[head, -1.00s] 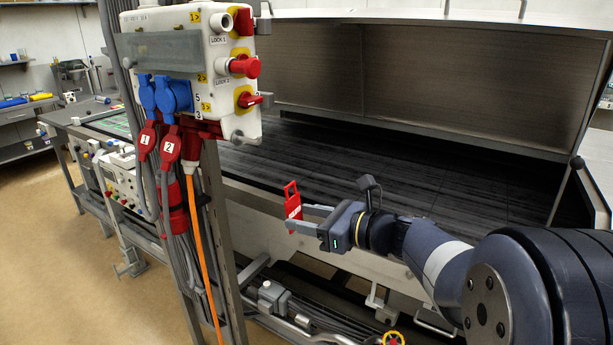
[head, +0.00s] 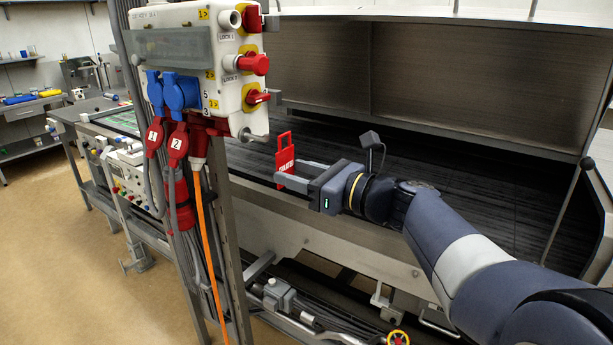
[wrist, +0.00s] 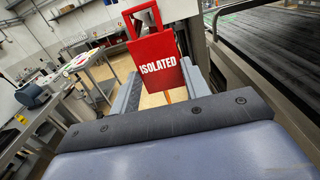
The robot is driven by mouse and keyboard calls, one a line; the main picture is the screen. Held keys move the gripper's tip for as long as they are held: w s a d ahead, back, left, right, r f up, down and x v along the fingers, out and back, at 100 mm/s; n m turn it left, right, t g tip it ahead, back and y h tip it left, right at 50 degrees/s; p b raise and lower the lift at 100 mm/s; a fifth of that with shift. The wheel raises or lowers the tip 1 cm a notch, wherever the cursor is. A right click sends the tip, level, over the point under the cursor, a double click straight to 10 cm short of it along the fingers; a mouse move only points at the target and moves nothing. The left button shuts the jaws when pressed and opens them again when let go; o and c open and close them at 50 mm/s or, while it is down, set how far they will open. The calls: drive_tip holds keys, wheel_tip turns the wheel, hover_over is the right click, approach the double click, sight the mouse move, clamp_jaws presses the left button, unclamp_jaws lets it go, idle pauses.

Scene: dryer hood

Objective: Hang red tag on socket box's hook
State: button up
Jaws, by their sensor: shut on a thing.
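The red tag (head: 285,158) is a flat plate with a loop handle at its top. It also shows in the wrist view (wrist: 158,60) with the word ISOLATED on it. My gripper (head: 287,174) is shut on the tag's lower part, and the tag stands nearly upright above the fingers. The white socket box (head: 190,55) is up and to the left of the gripper. A grey peg-like part (head: 246,134) sticks out at the box's lower right corner, possibly the hook. The tag is apart from the box, to the right of this part and slightly lower.
Red and blue plugs (head: 180,92) with hanging cables are on the box's front. Red rotary switches (head: 254,63) stick out on its right side. A metal post (head: 222,230) stands below the box. The dark dryer bed (head: 400,165) lies behind my arm.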

drive_tip(key=f+b+x, duration=0.1)
drive_tip(key=x, duration=0.5)
drive_tip(key=shift+w+a, duration=0.2)
drive_tip(key=shift+a, duration=0.1)
idle(0.3)
idle(0.6)
drive_tip(key=o, duration=1.1)
drive_tip(key=b+v, duration=0.1)
drive_tip(key=v, duration=0.9)
drive_tip(key=shift+s+d+b, duration=0.25)
drive_tip(key=shift+d+b, duration=0.05)
drive_tip(key=shift+b, duration=0.1)
